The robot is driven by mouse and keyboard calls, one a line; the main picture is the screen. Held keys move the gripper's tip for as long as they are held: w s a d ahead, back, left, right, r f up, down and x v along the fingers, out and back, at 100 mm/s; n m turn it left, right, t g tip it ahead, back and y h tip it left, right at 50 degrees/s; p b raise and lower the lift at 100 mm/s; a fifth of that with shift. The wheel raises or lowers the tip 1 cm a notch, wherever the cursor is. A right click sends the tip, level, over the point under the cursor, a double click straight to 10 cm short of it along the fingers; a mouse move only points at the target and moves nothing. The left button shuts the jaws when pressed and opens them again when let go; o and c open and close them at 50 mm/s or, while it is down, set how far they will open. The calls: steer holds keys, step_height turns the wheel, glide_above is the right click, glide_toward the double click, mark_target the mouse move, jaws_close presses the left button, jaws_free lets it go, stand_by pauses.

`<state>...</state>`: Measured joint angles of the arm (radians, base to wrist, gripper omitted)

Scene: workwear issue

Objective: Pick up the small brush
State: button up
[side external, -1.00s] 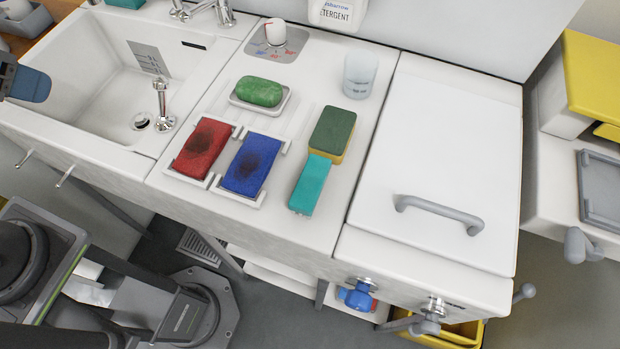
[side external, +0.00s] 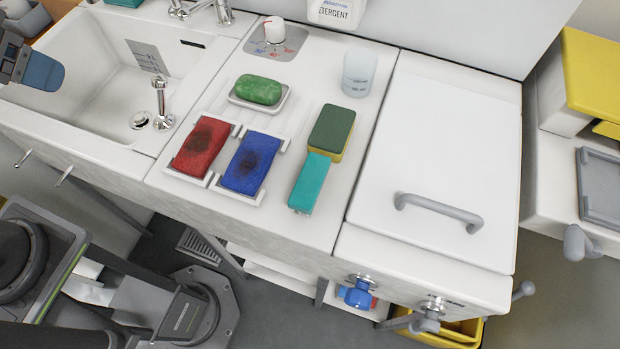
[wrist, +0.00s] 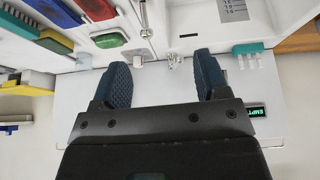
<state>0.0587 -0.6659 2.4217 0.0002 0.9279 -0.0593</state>
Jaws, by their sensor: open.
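A narrow teal block with a pale edge (side external: 310,183), which looks like the small brush, lies on the white counter. Its far end meets a green-and-yellow sponge (side external: 332,130); I cannot tell whether it rests against or under it. In the wrist view the teal block (wrist: 17,26) is at the upper left, beyond the sponge (wrist: 55,41). My gripper (wrist: 157,77) is open and empty in the wrist view, its two blue fingers wide apart. In the side view only one blue fingertip (side external: 42,72) shows clearly, at the left edge over the sink side, well away from the teal block.
Red (side external: 202,146) and blue (side external: 252,163) stained blocks lie in white holders left of the teal block. Green soap (side external: 259,89) sits in a dish behind. A clear cup (side external: 358,74) stands behind the sponge. A sink (side external: 95,60) is left; a lidded unit with a handle (side external: 440,207) is right.

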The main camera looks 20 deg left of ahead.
steer(key=w+d+r+g+h, duration=0.1)
steer(key=w+d+r+g, duration=0.15)
steer(key=w+d, duration=0.5)
steer(key=g+y, duration=0.1)
steer(key=g, duration=0.2)
glide_above(310, 179)
step_height(310, 179, down, 7)
step_height(310, 179, down, 8)
steer(key=shift+d+r, duration=0.1)
steer(key=shift+r, duration=0.05)
steer(key=shift+f, duration=3.1)
steer(key=c, duration=1)
